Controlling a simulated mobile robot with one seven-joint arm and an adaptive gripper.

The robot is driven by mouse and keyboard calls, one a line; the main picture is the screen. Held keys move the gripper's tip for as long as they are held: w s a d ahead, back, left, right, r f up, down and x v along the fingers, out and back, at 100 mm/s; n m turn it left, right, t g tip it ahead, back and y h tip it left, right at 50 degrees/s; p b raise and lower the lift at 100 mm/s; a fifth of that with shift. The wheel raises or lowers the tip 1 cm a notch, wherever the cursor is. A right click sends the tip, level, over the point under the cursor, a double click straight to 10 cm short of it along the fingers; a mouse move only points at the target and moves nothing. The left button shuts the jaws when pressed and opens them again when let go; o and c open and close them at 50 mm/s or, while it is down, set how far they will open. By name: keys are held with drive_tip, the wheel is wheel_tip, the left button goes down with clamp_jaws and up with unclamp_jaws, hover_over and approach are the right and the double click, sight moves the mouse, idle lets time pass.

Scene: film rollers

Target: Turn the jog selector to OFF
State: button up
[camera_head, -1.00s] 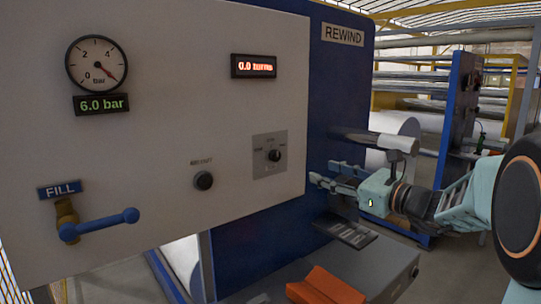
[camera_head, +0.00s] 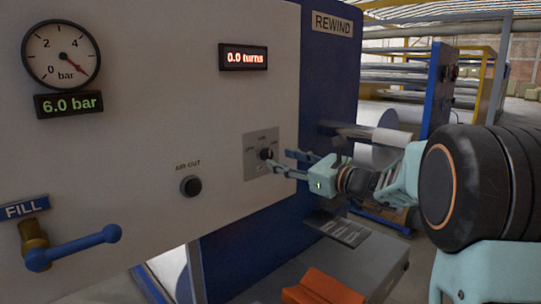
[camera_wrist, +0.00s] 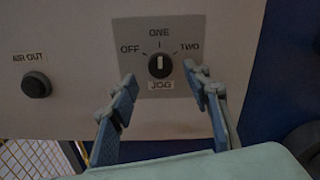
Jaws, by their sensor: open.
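The jog selector (camera_wrist: 159,65) is a black round knob with a white pointer line on a grey plate (camera_wrist: 142,27) marked OFF, ONE, TWO and JOG. Its pointer stands nearly upright, toward ONE. In the head view the selector (camera_head: 266,154) sits at the panel's right side. My gripper (camera_wrist: 163,82) is open, with one finger below left of the knob and the other just right of it in the wrist view. In the head view my gripper (camera_head: 275,163) is close to the knob at the plate's right. I cannot tell whether a finger touches it.
A black AIR OUT button (camera_wrist: 36,84) is left of the plate. A blue FILL lever (camera_head: 75,247), a gauge (camera_head: 61,54) and a display reading 0.0 turns (camera_head: 244,57) are on the same panel. An orange block (camera_head: 322,288) lies below.

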sight(270, 156)
drive_tip(key=x, duration=0.5)
drive_tip(key=shift+w+a, duration=0.1)
drive_tip(key=c, duration=1.2)
drive_tip(key=shift+o, duration=0.2)
drive_tip(key=shift+f, duration=0.1)
